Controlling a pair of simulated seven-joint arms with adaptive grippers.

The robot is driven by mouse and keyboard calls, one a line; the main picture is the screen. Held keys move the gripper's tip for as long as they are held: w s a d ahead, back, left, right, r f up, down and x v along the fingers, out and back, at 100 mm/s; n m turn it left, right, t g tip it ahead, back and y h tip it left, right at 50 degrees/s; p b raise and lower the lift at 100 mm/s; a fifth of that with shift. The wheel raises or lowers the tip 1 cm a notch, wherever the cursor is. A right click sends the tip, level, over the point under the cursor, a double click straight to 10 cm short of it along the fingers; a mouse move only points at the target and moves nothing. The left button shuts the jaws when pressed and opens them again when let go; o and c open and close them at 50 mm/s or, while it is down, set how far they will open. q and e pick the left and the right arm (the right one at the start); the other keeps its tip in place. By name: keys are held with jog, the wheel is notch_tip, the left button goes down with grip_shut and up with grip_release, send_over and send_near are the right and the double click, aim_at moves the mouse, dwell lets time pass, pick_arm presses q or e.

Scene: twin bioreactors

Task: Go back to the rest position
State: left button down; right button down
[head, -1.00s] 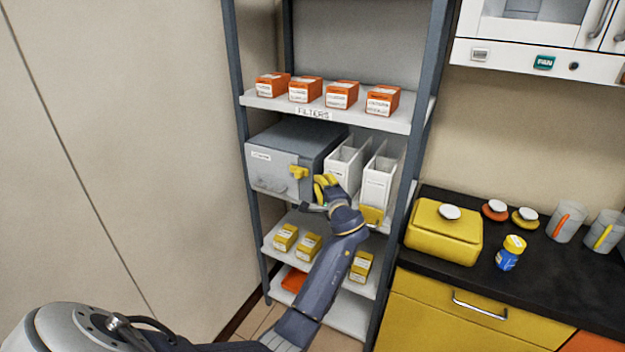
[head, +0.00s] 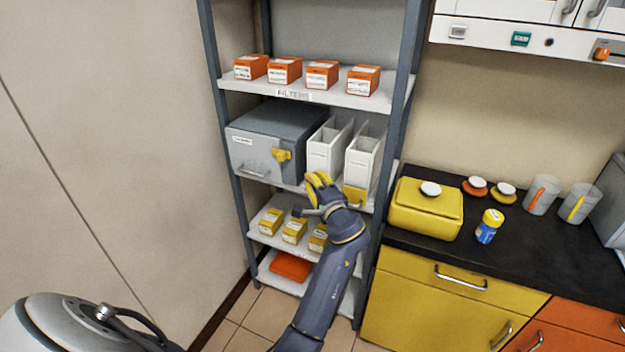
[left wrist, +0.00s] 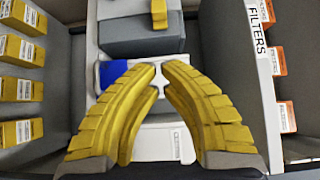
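My left gripper (head: 316,181) has yellow fingers and is in front of the shelf rack, just below and in front of the white holders (head: 361,158). In the left wrist view its fingertips (left wrist: 160,74) nearly meet, with only a thin gap and nothing held between them. A blue and white thing (left wrist: 112,72) lies behind the left finger in that view and is partly hidden. My left arm reaches up from the bottom of the head view. My right gripper is not in view.
The rack holds orange filter boxes (head: 321,75) on top, a grey case (head: 262,141) beside the holders, and yellow boxes (head: 295,231) lower down.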

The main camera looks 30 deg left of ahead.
pick_arm(q)
jog(key=s+d+f+m+h, duration=0.1)
jog(key=d+f+h, duration=0.2)
jog(key=f, duration=0.8)
jog(key=s+d+f+m+h, duration=0.1)
jog(key=d+f+h, duration=0.1)
jog(key=f, duration=1)
jog(key=s+d+f+m+h, duration=0.1)
jog(key=d+f+h, duration=0.2)
jog(key=f, duration=0.8)
jog(key=s+d+f+g+h, duration=0.25)
jog(key=s+f, duration=0.55)
jog(key=f, duration=0.5)
jog(key=s+d+f+n+g+h, duration=0.1)
jog(key=s+f+g, duration=0.1)
jog(key=s+f, duration=0.75)
jog(key=s+d+f+n+g+h, duration=0.1)
jog(key=s+d+f+n+g, duration=0.1)
jog(key=s+f, duration=0.75)
jog(key=s+f+n+g, duration=0.1)
jog(key=s+f, duration=0.1)
jog(key=s, duration=0.9)
jog(key=s+a+f+n+g+h, duration=0.1)
jog(key=s+f, duration=0.2)
jog(key=s, duration=0.7)
jog(key=s+a+f+n+g, duration=0.1)
jog(key=s+f+n, duration=0.1)
jog(key=s, duration=0.9)
jog(key=shift+s+f, duration=0.3)
jog(key=shift+f, duration=0.2)
